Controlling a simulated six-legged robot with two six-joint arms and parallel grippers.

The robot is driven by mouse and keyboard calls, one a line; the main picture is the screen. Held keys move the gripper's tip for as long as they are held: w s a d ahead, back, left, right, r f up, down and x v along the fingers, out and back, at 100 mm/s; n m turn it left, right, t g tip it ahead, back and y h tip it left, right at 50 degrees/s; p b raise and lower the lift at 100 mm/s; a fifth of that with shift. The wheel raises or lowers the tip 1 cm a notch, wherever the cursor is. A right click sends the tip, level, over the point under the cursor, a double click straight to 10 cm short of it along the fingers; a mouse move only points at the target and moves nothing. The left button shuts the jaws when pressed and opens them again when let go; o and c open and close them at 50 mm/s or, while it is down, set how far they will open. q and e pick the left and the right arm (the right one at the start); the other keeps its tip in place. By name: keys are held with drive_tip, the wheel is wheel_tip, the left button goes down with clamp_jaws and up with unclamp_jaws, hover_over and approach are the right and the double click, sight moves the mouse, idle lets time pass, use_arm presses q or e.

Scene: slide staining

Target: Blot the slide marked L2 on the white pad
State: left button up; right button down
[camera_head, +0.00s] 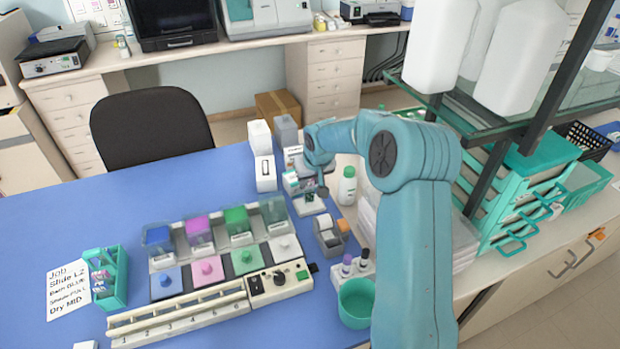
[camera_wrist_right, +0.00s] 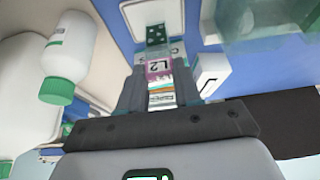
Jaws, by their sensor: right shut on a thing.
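My right gripper (camera_wrist_right: 160,95) is shut on the slide marked L2 (camera_wrist_right: 158,68), which has a pink label end and a clear end with dark spots. In the head view my right gripper (camera_head: 307,184) is low over the table, and the slide is too small there to make out well. The white pad (camera_head: 310,207) lies just under it; in the wrist view the pad (camera_wrist_right: 133,14) is behind the slide's far end. I cannot tell whether the slide touches the pad. My left gripper is not in view.
Coloured staining baths (camera_head: 165,283) and a ribbed rail (camera_head: 180,317) fill the front middle. A white bottle (camera_head: 347,190) and a teal cup (camera_head: 356,305) stand right.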

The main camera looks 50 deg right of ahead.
drive_tip(key=shift+f, duration=0.3)
idle(0.4)
drive_tip(key=shift+f+b, duration=0.1)
drive_tip(key=shift+b, duration=0.4)
idle(3.0)
wheel_tip(320, 180, up, 6)
drive_tip(key=p, duration=0.3)
drive_tip(key=shift+p, duration=0.4)
